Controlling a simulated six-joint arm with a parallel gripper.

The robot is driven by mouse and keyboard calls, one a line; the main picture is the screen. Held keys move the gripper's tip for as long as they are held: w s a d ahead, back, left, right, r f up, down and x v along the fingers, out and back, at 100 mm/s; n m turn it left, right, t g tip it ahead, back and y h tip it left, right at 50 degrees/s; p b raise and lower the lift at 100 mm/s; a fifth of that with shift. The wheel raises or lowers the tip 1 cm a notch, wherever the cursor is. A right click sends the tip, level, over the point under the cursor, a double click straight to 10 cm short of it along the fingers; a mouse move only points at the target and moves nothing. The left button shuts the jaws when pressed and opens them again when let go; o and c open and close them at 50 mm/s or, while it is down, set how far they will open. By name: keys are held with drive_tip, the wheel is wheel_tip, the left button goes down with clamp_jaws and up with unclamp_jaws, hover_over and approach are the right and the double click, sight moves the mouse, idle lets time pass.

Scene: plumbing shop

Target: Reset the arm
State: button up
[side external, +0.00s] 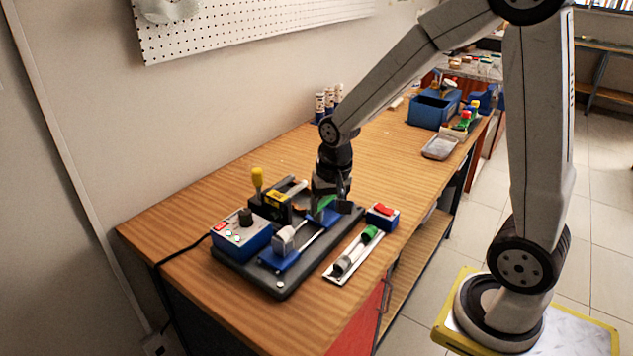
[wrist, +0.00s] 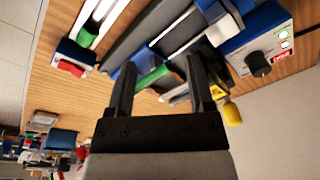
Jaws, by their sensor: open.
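My gripper (side external: 330,203) is low over the far right part of a black base plate (side external: 285,290), pointing down. In the wrist view my gripper (wrist: 160,75) has its two black fingers spread apart. A green part (wrist: 153,77) shows between the fingers in that view. The same green part (side external: 324,204) is partly hidden by the gripper in the side view. I cannot tell whether a finger touches it. A blue fixture (side external: 293,252) on the plate carries a grey-white block (side external: 284,238).
A blue control box (side external: 240,237) with a black knob and a yellow-handled clamp (side external: 257,183) stand on the plate's left. A white tray (side external: 337,277) with tubes and a red-topped blue box (side external: 382,217) are to the right. The table (side external: 240,155) behind is mostly clear.

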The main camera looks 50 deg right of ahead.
drive_tip(key=s+a+f+n+t, duration=0.1)
drive_tip(key=s+a+n, duration=0.3)
drive_tip(key=s+n, duration=0.3)
drive_tip(key=shift+s+a+f, duration=0.15)
drive_tip(key=shift+a+f, duration=0.2)
drive_tip(key=shift+a, duration=0.05)
